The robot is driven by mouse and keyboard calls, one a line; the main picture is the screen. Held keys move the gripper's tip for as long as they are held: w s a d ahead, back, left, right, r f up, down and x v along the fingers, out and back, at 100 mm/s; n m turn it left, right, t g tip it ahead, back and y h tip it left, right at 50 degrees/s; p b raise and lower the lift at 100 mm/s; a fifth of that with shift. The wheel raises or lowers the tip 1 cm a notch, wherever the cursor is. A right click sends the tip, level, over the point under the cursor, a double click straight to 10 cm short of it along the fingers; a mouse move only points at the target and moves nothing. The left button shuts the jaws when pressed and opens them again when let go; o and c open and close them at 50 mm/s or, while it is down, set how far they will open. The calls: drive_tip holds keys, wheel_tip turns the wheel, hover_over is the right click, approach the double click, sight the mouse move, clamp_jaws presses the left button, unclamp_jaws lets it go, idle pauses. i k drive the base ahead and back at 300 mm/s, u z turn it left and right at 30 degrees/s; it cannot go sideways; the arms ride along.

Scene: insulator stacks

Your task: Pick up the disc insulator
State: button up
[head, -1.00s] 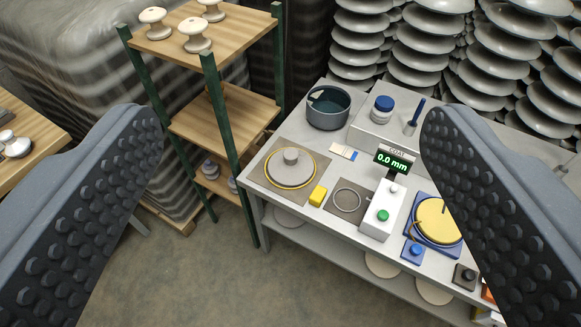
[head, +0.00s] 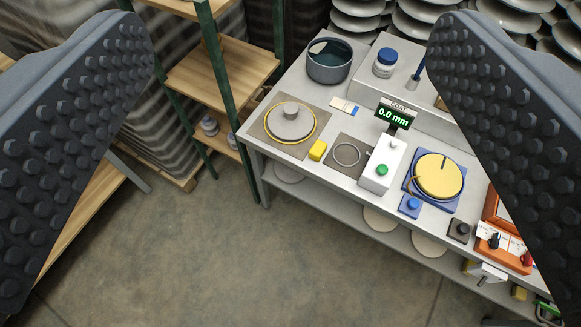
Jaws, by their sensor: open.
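The disc insulator (head: 291,124) is a grey round disc with a raised cap in its middle. It lies on a brown square mat with a yellow ring around it, at the left end of the grey workbench (head: 318,188). My gripper (head: 290,40) is open, its two dark studded jaws wide apart at the left and right edges of the picture. Nothing is between the jaws, and the disc is well beyond them, below in the scene. The right jaw hides part of the bench's right side.
A yellow disc on a blue base (head: 438,176) lies further right. A wooden shelf rack (head: 222,75) stands left of the bench. The floor in front is clear.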

sight(289, 121)
drive_tip(key=u, duration=0.95)
drive_tip(key=i, duration=1.15)
drive_tip(key=z, duration=1.35)
